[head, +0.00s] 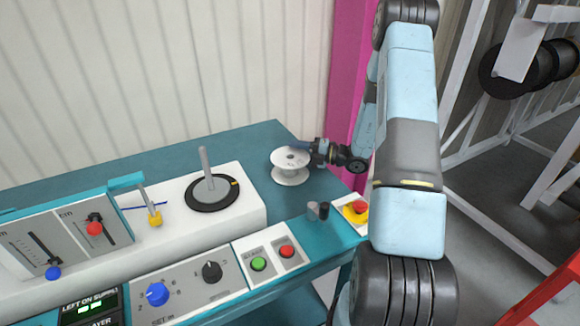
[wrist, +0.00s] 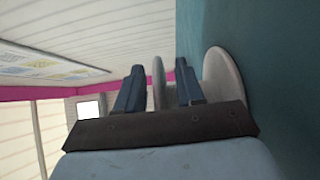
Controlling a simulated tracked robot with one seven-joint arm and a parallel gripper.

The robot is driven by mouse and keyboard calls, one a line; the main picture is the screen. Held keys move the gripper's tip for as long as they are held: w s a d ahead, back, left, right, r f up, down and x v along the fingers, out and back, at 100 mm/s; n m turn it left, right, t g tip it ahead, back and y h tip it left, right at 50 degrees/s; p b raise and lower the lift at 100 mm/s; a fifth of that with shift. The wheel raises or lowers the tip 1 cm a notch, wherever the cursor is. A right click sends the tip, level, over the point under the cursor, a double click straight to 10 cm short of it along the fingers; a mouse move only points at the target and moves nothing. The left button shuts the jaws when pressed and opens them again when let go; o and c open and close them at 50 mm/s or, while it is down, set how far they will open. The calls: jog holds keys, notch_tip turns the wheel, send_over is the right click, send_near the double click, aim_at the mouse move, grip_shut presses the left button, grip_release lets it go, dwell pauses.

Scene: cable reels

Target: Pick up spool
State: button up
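The white spool (head: 291,168) stands upright on the teal table, at the right end beside the white machine block. My gripper (head: 302,147) reaches it from the right, level with its upper flange. In the wrist view the picture is turned, with the table on the right. There my gripper (wrist: 160,70) is open, with one finger above the spool's upper flange (wrist: 158,92) and one finger between the two flanges. Gaps show between the flange and both fingers. The lower flange (wrist: 222,85) rests near the table. The spool's core is mostly hidden by the finger.
The teal table (head: 245,140) is bare behind the machine. A black disc with an upright grey rod (head: 204,165) stands left of the spool. A red emergency button (head: 360,206) is in front of it to the right. A pink post (head: 345,90) and pale wall stand behind.

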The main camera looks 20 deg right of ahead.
jog(key=shift+w+a, duration=0.1)
jog(key=shift+a, duration=0.1)
grip_shut()
jog(key=shift+d+f, duration=0.1)
jog(key=shift+f, duration=0.05)
dwell(1.2)
